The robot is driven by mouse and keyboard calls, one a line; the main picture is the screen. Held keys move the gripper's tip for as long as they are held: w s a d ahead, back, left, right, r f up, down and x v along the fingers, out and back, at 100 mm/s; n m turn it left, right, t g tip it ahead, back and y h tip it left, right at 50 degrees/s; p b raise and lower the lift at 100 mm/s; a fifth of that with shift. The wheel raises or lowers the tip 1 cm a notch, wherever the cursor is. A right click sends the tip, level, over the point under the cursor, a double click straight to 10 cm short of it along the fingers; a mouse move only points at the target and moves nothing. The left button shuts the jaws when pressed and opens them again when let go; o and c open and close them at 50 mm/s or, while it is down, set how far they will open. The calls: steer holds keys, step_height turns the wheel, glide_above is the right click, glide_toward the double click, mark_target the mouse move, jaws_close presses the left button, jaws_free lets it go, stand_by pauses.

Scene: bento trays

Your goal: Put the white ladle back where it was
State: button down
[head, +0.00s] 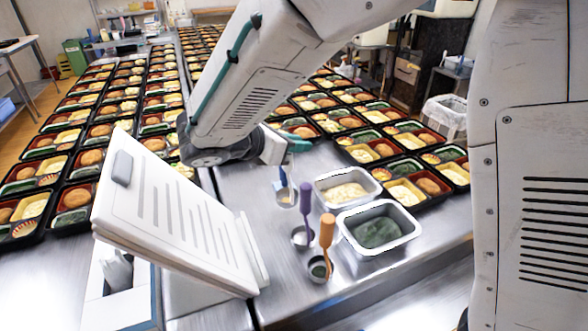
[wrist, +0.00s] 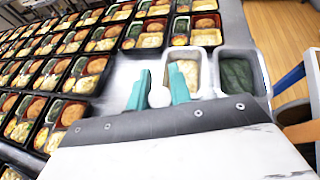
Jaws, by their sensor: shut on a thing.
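My gripper (wrist: 158,92) has its two teal fingers closed on a white rounded piece, the white ladle (wrist: 159,97), in the wrist view. Only the ladle's top end shows there; its lower part is hidden. In the head view my gripper (head: 285,148) is above the steel counter, behind the trays' left end, and the arm partly hides it. I cannot make out the white ladle clearly in that view. Upright ladles stand on the counter to the right and nearer: a purple-handled ladle (head: 305,203) and an orange-handled ladle (head: 326,232).
A blue-handled utensil (head: 283,178) is just below my gripper. A tray of pale food (head: 317,190) and a tray of dark green food (head: 345,232) stand on the counter (head: 235,190). Rows of filled bento boxes (head: 72,197) lie left and behind.

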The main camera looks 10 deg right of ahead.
mark_target(288, 175)
steer(key=shift+f, duration=2.4)
steer(key=c, duration=1.3)
jaws_free()
